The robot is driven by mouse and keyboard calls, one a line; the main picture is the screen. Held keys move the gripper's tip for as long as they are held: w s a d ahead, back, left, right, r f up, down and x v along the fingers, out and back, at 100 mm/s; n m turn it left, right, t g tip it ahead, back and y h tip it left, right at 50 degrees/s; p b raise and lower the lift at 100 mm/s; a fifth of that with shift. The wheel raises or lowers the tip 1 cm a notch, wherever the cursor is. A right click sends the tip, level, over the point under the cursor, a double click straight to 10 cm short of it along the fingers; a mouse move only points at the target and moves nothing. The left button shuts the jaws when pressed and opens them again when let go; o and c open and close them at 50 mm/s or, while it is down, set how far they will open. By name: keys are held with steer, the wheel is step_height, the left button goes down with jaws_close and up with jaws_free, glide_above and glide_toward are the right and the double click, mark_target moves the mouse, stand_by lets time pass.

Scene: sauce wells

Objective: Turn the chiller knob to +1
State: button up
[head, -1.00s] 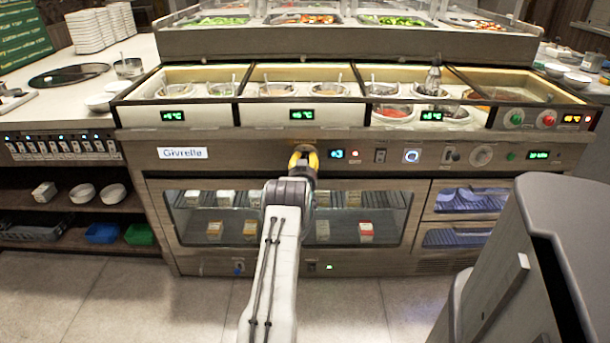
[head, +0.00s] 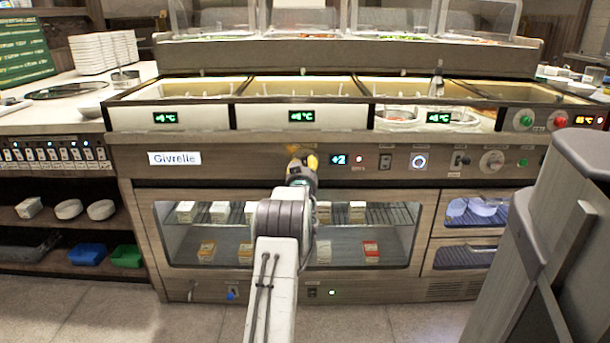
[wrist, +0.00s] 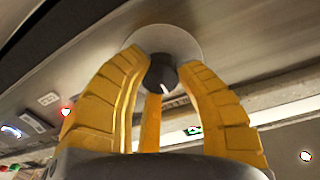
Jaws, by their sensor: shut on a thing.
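The chiller knob (wrist: 162,72) is dark with a white pointer mark and sits on a pale round plate (wrist: 180,42) in the wrist view. My gripper (head: 303,160) is shut on it, its yellow fingers (wrist: 215,105) around the knob. In the head view the knob is hidden behind my gripper. The small display (head: 338,160) just right of my gripper appears to read +2 in blue digits.
The glass-fronted cabinet (head: 345,250) lies below. A grey body blocks the lower right.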

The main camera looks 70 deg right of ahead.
steer(key=shift+w+r+b, duration=0.15)
steer(key=shift+r+b, duration=0.25)
steer(key=shift+r, duration=0.05)
steer(key=o, duration=1.1)
steer(key=shift+f, duration=0.15)
steer(key=shift+o, duration=0.5)
steer(key=shift+f, duration=0.1)
steer(key=shift+a+f, duration=0.1)
steer(key=shift+a, duration=0.05)
steer(key=v, duration=1.1)
steer(key=shift+a, duration=0.3)
